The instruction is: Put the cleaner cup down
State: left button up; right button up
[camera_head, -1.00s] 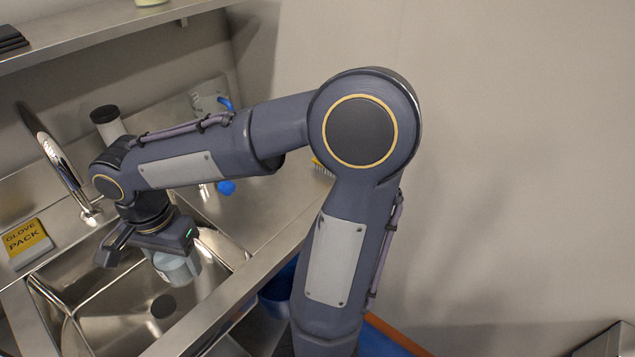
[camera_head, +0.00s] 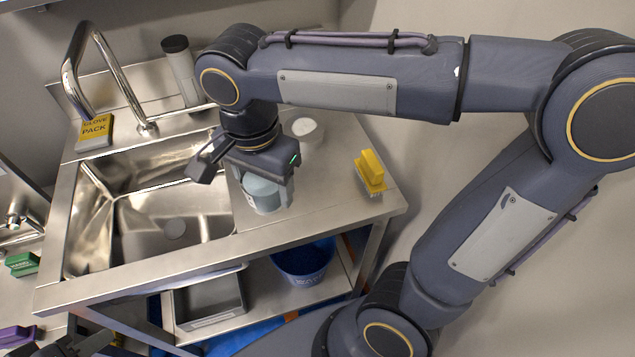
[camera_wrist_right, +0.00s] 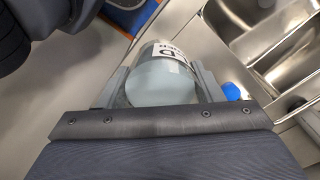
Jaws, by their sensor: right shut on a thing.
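The cleaner cup (camera_head: 264,195) is pale grey-blue with a white label. It is in my right gripper (camera_head: 250,168), over the counter strip just right of the sink bowl. In the right wrist view the cup (camera_wrist_right: 162,80) sits between the two fingers, with its label on the far side. I cannot tell whether its base touches the counter. Dark parts of my left gripper (camera_head: 85,346) show at the bottom left edge, and its jaws are not clear.
The sink bowl (camera_head: 150,240) lies left of the cup. A yellow brush (camera_head: 371,172) and a white round container (camera_head: 303,128) stand on the counter (camera_head: 335,190). A dark-capped bottle (camera_head: 181,70), faucet (camera_head: 110,70) and glove pack (camera_head: 95,132) are behind. A blue bucket (camera_head: 303,262) is below.

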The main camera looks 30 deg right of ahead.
jog(key=w+d+f, duration=0.1)
jog(key=d+f, duration=0.1)
jog(key=d, duration=0.1)
jog(key=w+d+f, duration=0.1)
jog(key=d+f, duration=0.2)
jog(key=w+d+f, duration=0.1)
jog(key=d+f, duration=0.1)
jog(key=d, duration=0.1)
jog(key=shift+w+f, duration=0.2)
jog(key=shift+w, duration=0.05)
jog(key=shift+d+f, duration=0.2)
jog(key=shift+f, duration=0.1)
jog(key=shift+w+d+f, duration=0.1)
jog(key=shift+w+f, duration=0.05)
jog(key=shift+f, duration=1.55)
jog(key=shift+f+b, duration=0.1)
jog(key=shift+b, duration=0.2)
jog(key=shift+f, duration=0.15)
jog(key=o, duration=1.2)
jog(key=shift+c, duration=0.2)
